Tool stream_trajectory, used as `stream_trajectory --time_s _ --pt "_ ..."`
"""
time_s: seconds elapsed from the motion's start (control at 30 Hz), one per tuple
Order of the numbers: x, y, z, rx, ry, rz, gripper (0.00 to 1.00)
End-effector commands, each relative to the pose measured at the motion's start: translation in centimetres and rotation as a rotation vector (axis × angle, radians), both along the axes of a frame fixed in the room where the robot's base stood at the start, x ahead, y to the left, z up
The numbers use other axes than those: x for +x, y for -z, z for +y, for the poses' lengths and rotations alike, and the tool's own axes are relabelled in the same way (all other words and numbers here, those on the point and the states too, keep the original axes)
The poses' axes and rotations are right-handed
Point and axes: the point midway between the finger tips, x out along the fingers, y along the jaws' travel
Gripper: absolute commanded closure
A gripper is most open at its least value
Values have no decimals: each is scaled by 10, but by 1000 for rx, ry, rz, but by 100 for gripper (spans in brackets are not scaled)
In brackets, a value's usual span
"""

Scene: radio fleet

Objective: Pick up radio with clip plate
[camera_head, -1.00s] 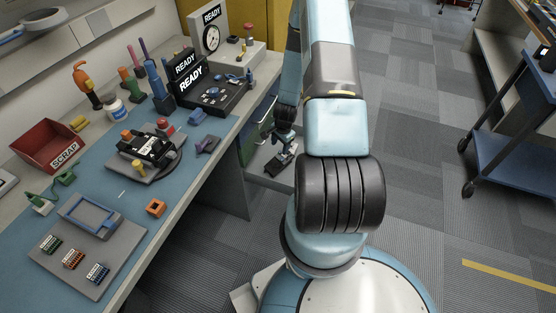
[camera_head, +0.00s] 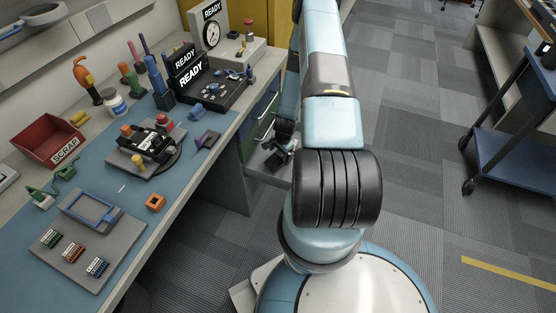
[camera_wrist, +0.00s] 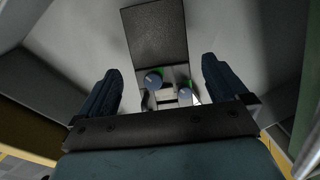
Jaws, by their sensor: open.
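In the head view my gripper (camera_head: 284,128) is low beside the bench, partly hidden by my arm, just above a dark radio (camera_head: 276,160) in the open drawer. In the wrist view my gripper (camera_wrist: 162,68) is open, its two dark blue fingers apart with nothing between their tips. Beyond them the radio (camera_wrist: 157,38) shows as a dark flat panel, with two round blue-grey knobs with green at their edges and a pale metal part near its lower end. The jaw bar hides what lies below. I cannot make out the clip plate for certain.
Pale drawer walls (camera_wrist: 265,50) rise close on both sides of my gripper. The bench edge (camera_head: 215,150) is to the left in the head view. Another black device (camera_head: 152,145) sits in a round fixture on the blue mat. Open carpet lies to the right.

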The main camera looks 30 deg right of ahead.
Motion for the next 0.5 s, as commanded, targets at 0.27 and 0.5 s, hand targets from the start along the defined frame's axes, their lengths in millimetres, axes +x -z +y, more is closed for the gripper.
stream_trajectory --time_s 0.27,0.5 --pt "4 34 2 1 0 1 0" --pt "6 40 2 0 0 0 0"
